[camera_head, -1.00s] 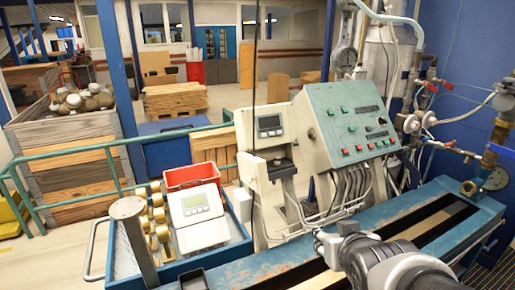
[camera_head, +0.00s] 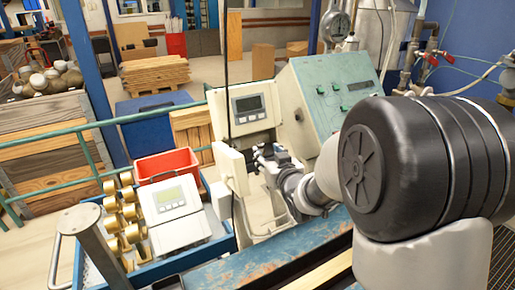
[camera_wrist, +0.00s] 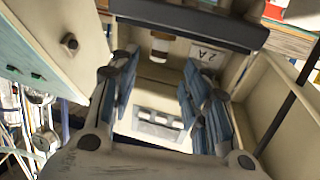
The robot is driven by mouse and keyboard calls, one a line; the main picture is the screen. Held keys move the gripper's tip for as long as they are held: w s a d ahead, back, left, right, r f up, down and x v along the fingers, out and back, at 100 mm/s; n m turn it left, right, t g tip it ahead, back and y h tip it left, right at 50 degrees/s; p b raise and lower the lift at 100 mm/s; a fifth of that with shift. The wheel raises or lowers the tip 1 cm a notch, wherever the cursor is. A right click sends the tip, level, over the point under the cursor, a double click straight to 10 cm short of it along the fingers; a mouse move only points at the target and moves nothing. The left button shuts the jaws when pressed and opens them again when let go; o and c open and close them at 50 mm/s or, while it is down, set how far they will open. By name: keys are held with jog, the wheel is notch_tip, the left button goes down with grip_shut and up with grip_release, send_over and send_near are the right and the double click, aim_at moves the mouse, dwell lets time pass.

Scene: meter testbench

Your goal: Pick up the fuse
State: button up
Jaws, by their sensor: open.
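A small pale cylinder with a brown band, which looks like the fuse (camera_wrist: 159,47), shows in the wrist view beside a white label reading 2A (camera_wrist: 203,53). It sits in a recess of the cream test stand. My gripper (camera_wrist: 158,78) is open, with its blue-padded fingers spread left and right. The fuse appears beyond the fingertips, between them in the picture, and I see no contact. In the head view my gripper (camera_head: 266,156) is at the stand, below the meter with a grey display (camera_head: 250,108). The fuse is hidden there.
The green control panel (camera_head: 335,88) stands close to the right of my gripper. Cream walls of the stand flank the fingers. A blue cart at left holds a white meter (camera_head: 172,205), brass fittings (camera_head: 122,215) and a red bin (camera_head: 167,166).

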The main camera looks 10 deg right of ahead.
aim_at(261, 145)
jog(key=x, duration=0.8)
jog(key=shift+w+r+b, duration=0.25)
jog(key=shift+w+b, duration=0.05)
jog(key=shift+b, duration=0.1)
jog(key=shift+c, duration=0.4)
jog(key=c, duration=0.9)
jog(key=shift+r, duration=0.1)
